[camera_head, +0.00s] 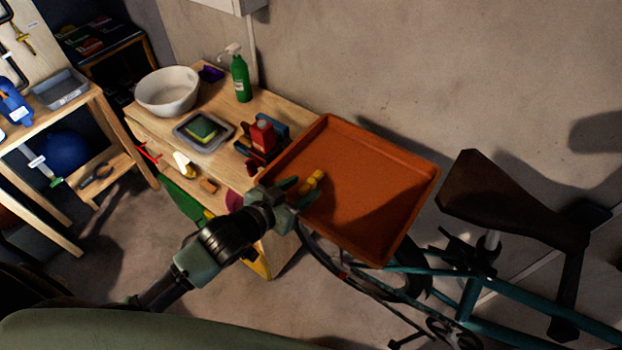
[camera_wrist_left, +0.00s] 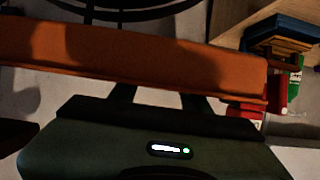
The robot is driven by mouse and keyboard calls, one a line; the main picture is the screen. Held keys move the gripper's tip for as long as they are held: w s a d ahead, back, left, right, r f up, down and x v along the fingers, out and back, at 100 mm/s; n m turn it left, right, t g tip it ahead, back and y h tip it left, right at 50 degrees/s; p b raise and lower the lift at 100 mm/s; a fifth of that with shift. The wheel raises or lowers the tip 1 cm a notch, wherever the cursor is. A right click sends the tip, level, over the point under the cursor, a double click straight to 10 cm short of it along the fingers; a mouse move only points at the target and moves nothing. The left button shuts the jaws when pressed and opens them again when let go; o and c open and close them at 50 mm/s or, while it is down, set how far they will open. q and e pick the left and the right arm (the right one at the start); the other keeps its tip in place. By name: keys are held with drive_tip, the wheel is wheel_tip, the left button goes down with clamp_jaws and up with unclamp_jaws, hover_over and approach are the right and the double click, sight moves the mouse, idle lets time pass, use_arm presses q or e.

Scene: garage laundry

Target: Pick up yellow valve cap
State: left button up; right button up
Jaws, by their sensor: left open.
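The yellow valve cap (camera_head: 313,181) lies in the orange tray (camera_head: 365,175), near its left side in the head view. It looks like a small yellow piece, and its exact shape is too small to tell. My left gripper (camera_head: 304,190) is open and empty at the tray's near left edge, with its fingers close to the cap. I cannot tell whether they touch it. In the left wrist view the tray's orange wall (camera_wrist_left: 140,55) spans the picture in front of the gripper fingers (camera_wrist_left: 160,95), and the cap is not visible there. My right gripper is not in view.
A teal bicycle (camera_head: 468,298) stands right of and below the tray.

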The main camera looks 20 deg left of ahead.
sight(306, 186)
use_arm(q)
drive_tip(key=shift+x, duration=1.6)
drive_tip(key=shift+s, duration=0.15)
clamp_jaws()
